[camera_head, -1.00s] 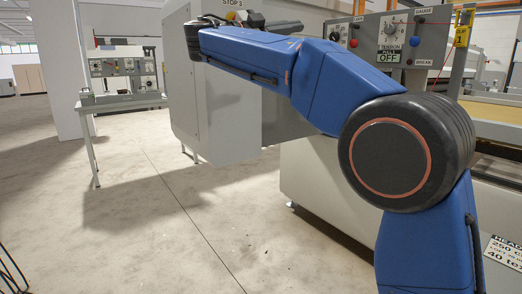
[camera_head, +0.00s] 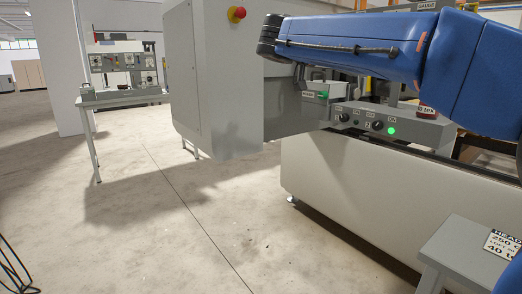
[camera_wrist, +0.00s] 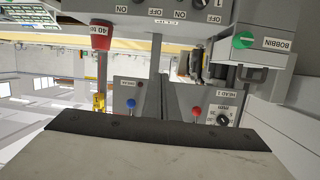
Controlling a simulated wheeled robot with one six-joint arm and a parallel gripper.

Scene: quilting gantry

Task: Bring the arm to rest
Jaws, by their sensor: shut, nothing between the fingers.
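My blue arm (camera_head: 370,45) reaches in from the right of the head view, its forearm nearly level and its dark wrist end (camera_head: 268,35) at the left. My gripper (camera_head: 300,76) is mostly hidden behind the forearm. Only a dark part shows below it, beside the grey machine, and it carries nothing that I can see. I cannot tell if it touches the machine. The wrist view is upside down.
A grey cabinet (camera_head: 215,90) with a red stop button (camera_head: 236,14) stands left of the wrist. A control box (camera_head: 390,128) with a green light lies below the forearm. A grey stand (camera_head: 470,255) is at the lower right. Open floor (camera_head: 200,220) lies at left and centre.

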